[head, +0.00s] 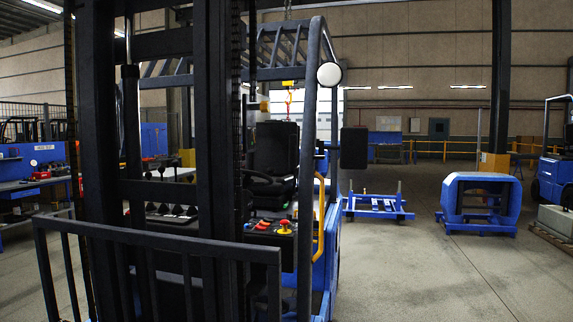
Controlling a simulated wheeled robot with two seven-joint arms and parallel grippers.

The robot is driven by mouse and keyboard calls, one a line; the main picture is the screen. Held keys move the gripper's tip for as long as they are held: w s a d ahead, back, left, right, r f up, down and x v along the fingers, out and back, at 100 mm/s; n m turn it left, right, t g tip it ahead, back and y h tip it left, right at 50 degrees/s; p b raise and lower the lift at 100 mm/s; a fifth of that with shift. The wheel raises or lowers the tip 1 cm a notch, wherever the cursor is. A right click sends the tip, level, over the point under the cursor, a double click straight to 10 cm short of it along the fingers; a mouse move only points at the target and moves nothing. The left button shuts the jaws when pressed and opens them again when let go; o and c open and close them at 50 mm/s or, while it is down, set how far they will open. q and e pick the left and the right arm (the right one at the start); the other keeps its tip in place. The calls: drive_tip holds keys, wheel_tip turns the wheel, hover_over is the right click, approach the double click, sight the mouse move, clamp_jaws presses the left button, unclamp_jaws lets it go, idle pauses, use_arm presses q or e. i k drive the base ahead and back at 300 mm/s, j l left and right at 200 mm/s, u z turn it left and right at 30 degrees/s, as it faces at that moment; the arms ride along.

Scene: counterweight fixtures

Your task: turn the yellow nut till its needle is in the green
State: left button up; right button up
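I cannot make out a yellow nut, a needle or a green zone in the head view. A small white round disc (33,162) shows above the workbench at the far left, too small to tell whether it is a dial. Neither of my grippers is in view. The forklift mast and its guard rail hide much of the left and middle.
A blue forklift with a dark mast (216,150) and front rail (160,235) stands close ahead. A workbench (30,185) is at left. A blue wheeled frame (376,205) and a blue counterweight-like body (480,203) stand right. The right foreground floor is clear.

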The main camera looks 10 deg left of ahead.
sight(264, 106)
drive_tip(key=i+j+u, duration=0.15)
drive_tip(key=i, duration=0.25)
drive_tip(key=i+j+u, duration=0.15)
drive_tip(key=i+j, duration=0.2)
drive_tip(key=i+j+u, duration=0.15)
drive_tip(key=i, duration=0.4)
